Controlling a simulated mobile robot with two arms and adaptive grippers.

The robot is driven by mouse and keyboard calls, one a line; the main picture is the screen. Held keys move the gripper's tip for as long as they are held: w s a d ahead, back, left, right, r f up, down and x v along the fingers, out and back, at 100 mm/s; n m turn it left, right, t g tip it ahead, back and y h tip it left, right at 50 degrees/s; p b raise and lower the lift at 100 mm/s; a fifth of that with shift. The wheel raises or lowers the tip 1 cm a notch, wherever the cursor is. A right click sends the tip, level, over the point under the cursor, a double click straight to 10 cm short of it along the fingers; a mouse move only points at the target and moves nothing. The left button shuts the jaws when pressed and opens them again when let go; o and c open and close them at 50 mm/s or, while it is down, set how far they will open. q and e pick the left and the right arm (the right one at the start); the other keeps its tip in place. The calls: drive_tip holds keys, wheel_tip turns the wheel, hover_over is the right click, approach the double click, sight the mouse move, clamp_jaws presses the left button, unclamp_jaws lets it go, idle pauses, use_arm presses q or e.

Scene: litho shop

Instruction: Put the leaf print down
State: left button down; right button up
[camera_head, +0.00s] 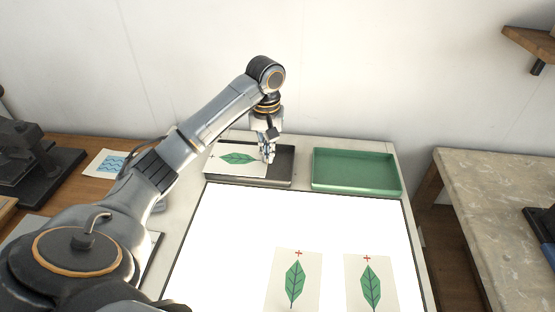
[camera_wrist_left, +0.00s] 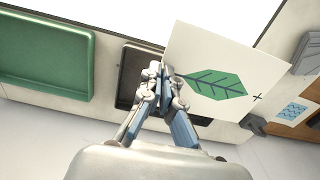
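A leaf print (camera_head: 226,158), a white card with a green leaf and a small cross, is at my left gripper (camera_head: 267,158), over the dark tray (camera_head: 284,167). In the left wrist view the print (camera_wrist_left: 250,62) is pinched at its edge between the fingertips of the left gripper (camera_wrist_left: 165,72). The dark tray also shows behind the fingers (camera_wrist_left: 130,75). I cannot tell whether the print touches the tray. Two other leaf prints lie on the bright light table, the left one (camera_head: 294,283) and the right one (camera_head: 370,285). My right gripper is not seen.
A green tray (camera_head: 355,171) stands empty right of the dark tray. The light table (camera_head: 225,235) is bare across its middle and left. A wave print (camera_head: 108,164) lies on the wooden bench at left, near a dark press (camera_head: 45,165). A stone-topped table (camera_head: 485,190) is at right.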

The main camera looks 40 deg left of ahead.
use_arm(q)
drive_tip(key=w+a+f, duration=0.2)
drive_tip(key=w, duration=0.3)
drive_tip(key=p, duration=0.1)
hover_over(276, 167)
drive_tip(key=f, duration=0.5)
drive_tip(key=shift+s+d, duration=0.2)
drive_tip(key=shift+s, duration=0.1)
drive_tip(key=shift+w+a+f, duration=0.15)
drive_tip(key=shift+w+f, duration=0.2)
drive_tip(key=shift+f, duration=0.15)
drive_tip(key=shift+w+f, duration=0.15)
drive_tip(key=shift+f, duration=1.55)
drive_tip(key=shift+f, duration=0.15)
drive_tip(key=c, duration=1.5)
unclamp_jaws()
